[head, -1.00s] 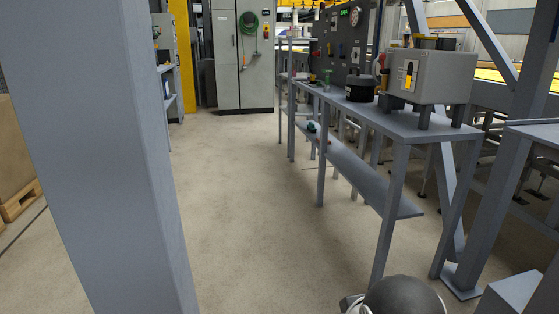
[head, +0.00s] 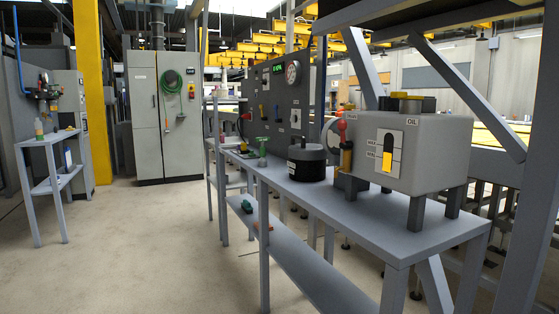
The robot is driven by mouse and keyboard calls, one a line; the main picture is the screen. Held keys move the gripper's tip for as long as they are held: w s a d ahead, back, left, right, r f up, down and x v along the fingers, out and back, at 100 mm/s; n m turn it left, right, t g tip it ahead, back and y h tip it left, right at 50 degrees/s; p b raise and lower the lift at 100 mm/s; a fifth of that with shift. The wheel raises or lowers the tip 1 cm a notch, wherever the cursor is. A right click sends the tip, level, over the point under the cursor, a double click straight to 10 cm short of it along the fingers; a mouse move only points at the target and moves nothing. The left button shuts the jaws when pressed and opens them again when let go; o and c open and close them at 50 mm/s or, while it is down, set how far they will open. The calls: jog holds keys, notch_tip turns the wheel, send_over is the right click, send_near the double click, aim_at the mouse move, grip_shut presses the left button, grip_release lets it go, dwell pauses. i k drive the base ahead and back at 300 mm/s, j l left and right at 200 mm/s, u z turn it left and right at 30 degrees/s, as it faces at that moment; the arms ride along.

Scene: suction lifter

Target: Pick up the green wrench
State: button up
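I cannot make out the green wrench for certain. A small dark green object (head: 246,206) lies on the lower shelf of the long grey bench, too small to identify. A green upright piece (head: 262,147) stands on the bench top (head: 350,213), left of a black round canister (head: 306,160); its shape is not clear enough to call a wrench. My gripper is not in view.
A grey oil box (head: 420,150) stands on the near end of the bench. A small grey side table (head: 48,140) is at the left, and a grey cabinet (head: 163,115) at the back. The floor (head: 150,240) between them is open.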

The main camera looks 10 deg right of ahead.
aim_at(263, 162)
jog(key=i+l+u, duration=0.15)
jog(key=i, duration=0.25)
jog(key=i+j, duration=0.15)
jog(key=i, duration=0.35)
jog(key=i+j, duration=0.15)
jog(key=i, duration=0.35)
jog(key=i+j, duration=0.15)
jog(key=i, duration=0.4)
jog(key=i+j+z, duration=0.15)
jog(key=z, duration=0.15)
jog(key=j, duration=0.1)
